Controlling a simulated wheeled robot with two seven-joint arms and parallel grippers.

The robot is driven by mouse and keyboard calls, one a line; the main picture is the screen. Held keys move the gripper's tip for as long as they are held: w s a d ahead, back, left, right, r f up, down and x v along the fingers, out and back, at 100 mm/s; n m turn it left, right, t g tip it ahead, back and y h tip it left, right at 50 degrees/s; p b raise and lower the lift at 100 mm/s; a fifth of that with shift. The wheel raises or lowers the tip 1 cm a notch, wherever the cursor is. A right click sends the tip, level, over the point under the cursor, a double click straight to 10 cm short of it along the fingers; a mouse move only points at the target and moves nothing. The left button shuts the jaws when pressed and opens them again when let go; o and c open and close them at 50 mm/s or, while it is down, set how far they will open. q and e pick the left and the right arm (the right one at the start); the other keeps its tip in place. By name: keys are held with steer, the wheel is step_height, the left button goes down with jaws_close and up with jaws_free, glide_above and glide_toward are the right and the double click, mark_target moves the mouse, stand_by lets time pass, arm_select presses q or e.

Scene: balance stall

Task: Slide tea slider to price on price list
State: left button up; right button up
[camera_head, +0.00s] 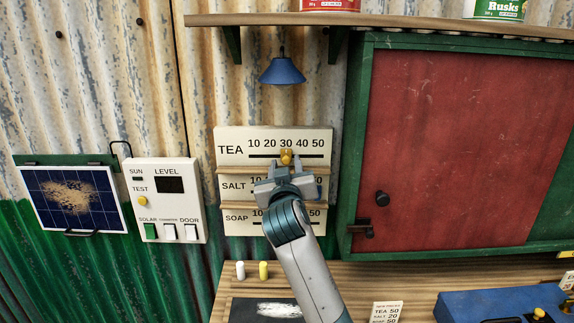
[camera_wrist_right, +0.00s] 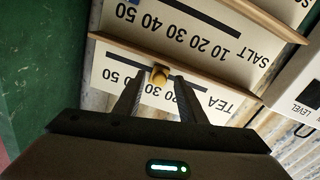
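The price board has a TEA row (camera_head: 234,150) marked 10 to 50, above a SALT row and a SOAP row. The tea slider, a yellow knob (camera_head: 286,157), sits in the TEA slot below about 30. My right gripper (camera_head: 286,169) is at the knob. In the right wrist view the knob (camera_wrist_right: 160,75) lies between the tips of the two spread fingers, with small gaps showing beside it. The price list card (camera_head: 386,313) lies low on the counter and appears to read TEA 50. The gripper and arm hide parts of the SALT and SOAP rows. My left gripper is out of view.
A ledge (camera_head: 228,171) runs under the TEA row. A blue lamp (camera_head: 282,71) hangs above the board. A switch panel (camera_head: 167,200) is to the left, and a red cabinet door (camera_head: 455,150) to the right. The counter (camera_head: 360,290) is below.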

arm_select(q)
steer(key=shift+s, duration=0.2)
arm_select(e)
steer(key=shift+c, duration=1.2)
jaws_close()
steer(key=d+p, duration=0.2)
steer(key=d, duration=0.6)
steer(key=shift+d+r, duration=0.1)
steer(key=shift+d, duration=0.35)
steer(key=shift+o, duration=1.2)
jaws_free()
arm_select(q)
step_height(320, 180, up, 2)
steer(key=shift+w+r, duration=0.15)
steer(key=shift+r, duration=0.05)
arm_select(e)
steer(key=shift+d, duration=0.15)
